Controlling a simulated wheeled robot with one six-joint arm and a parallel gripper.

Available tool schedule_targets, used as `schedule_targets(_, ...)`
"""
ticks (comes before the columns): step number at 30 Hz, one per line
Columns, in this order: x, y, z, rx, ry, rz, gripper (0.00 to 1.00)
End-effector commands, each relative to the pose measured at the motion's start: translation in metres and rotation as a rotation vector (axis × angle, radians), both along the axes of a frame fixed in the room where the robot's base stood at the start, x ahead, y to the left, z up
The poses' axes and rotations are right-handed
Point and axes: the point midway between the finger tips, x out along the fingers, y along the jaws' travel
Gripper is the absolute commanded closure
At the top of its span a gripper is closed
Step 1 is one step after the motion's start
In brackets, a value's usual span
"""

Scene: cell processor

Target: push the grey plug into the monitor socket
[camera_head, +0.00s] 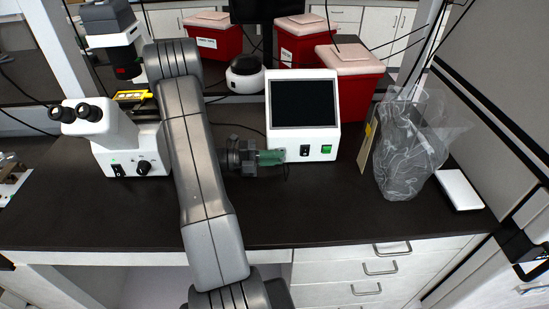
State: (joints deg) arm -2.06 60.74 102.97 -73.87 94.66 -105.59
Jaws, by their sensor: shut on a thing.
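The monitor (303,113) is a white box with a dark screen, standing on the black bench. A black switch and a green switch are on its lower front. My gripper (272,157), with greenish fingers, reaches in from the left and is shut at the monitor's lower left side. The grey plug is mostly hidden between the fingers. A thin dark cable hangs just below the fingertips. The socket cannot be made out, and I cannot tell whether the plug touches it.
A white microscope (110,138) stands left of my arm. Red bins (352,88) with pale lids are behind the monitor. A clear plastic bag (408,150) and a white flat box (459,190) are at right. The bench front (320,210) is clear.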

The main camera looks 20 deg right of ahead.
Motion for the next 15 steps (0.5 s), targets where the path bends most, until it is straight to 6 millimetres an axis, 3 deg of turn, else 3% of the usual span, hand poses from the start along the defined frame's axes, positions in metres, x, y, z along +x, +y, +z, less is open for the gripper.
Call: schedule_targets(15,0.0041,-0.0012,0.0002,0.000,0.001,0.000,1.00)
